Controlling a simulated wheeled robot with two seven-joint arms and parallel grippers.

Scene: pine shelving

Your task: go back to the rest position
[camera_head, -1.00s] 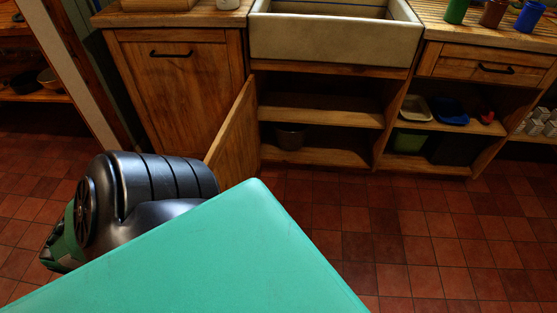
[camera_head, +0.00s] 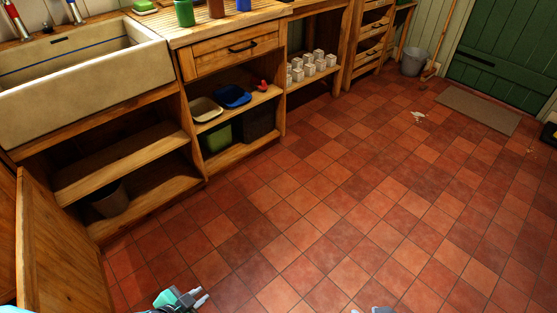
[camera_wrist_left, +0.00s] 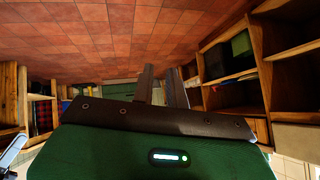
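My left gripper (camera_head: 203,294) is at the bottom edge of the head view, left of the middle, above the tiled floor. Its two fingers are apart with nothing between them. They also show in the left wrist view (camera_wrist_left: 160,70), with a gap between them and floor beyond. A small grey-blue piece at the bottom edge of the head view, right of the middle, is probably part of my right arm or gripper. Too little shows to tell its state.
An open cabinet door (camera_head: 62,255) stands close on the left, below the sink (camera_head: 85,80). Open shelves hold trays and a green bin (camera_head: 217,137). A grey bucket (camera_head: 413,62) and a mat (camera_head: 480,110) are far right. The middle floor is clear.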

